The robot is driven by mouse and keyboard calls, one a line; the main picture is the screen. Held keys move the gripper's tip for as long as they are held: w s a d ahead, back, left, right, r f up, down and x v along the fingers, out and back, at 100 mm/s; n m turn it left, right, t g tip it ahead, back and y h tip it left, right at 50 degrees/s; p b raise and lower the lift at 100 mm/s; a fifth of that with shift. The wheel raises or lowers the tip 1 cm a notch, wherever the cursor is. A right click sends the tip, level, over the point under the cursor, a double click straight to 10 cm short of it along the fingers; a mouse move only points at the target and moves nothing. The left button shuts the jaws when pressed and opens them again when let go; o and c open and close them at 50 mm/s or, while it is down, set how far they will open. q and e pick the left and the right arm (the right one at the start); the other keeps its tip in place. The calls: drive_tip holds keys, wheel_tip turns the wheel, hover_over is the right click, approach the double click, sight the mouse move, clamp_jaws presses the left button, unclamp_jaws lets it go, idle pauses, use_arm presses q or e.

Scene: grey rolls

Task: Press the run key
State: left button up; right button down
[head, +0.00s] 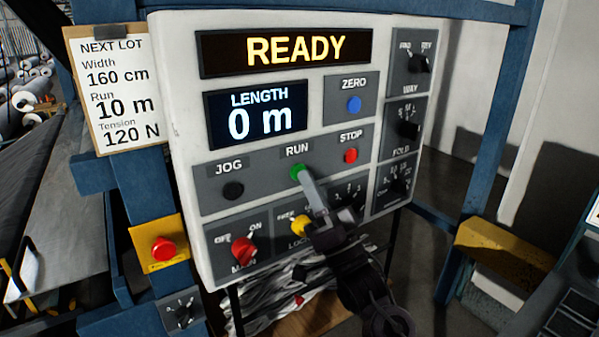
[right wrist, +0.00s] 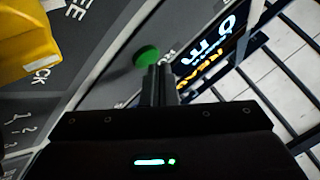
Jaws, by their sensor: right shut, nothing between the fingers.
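The green run key (head: 297,172) sits under the label RUN on the white control panel (head: 185,90). My right gripper (head: 305,181) is shut and empty, its fingertips at the lower right edge of the key. In the right wrist view the green key (right wrist: 147,56) shows just beyond the closed fingertips (right wrist: 160,70). I cannot tell whether they touch it. The upper display (head: 295,48) reads READY and the length display (head: 256,113) reads 0 m. My left gripper is not in view.
The black jog key (head: 233,190) is to the left and the red stop key (head: 351,155) to the right. The yellow lock knob (head: 299,225) is close below my fingers; the red main knob (head: 243,249) is lower left. A red emergency button (head: 163,249) is beside the panel.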

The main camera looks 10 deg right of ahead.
drive_tip(key=shift+w+a, duration=0.15)
drive_tip(key=shift+w, duration=0.25)
idle(0.4)
idle(0.4)
drive_tip(key=shift+s+d, duration=0.3)
drive_tip(key=shift+s, duration=0.45)
drive_tip(key=s, duration=0.1)
drive_tip(key=s+d, duration=0.1)
drive_tip(key=s, duration=0.2)
drive_tip(key=shift+s+d, duration=0.35)
idle(0.4)
